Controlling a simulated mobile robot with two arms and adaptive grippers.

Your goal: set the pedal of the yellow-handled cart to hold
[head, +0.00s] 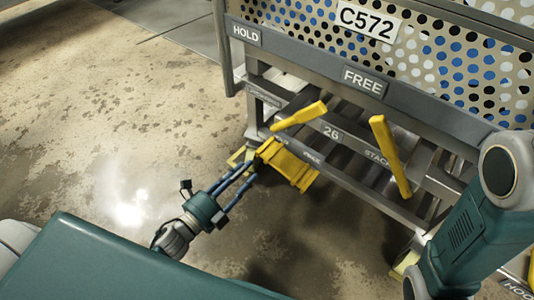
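The cart (300,60) has a perforated panel and a plate reading C572. Its grey rail bears a HOLD label (246,34) at the left and a FREE label (364,80) further right. Two yellow handle bars (302,115) (390,157) stick out below the rail. A wide yellow pedal (290,165) sits low on the cart's front, left of centre; which setting it is in I cannot tell. My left gripper (254,171) reaches the pedal's left end with its blue fingers. Contact and finger opening are unclear. My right gripper is out of view.
A yellowish caster (240,156) stands by the cart's left corner, close to my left fingers. Another (404,262) is at lower right, near my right arm. Lower bars carry a 26 label (331,131). The worn concrete floor (110,120) at left is clear.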

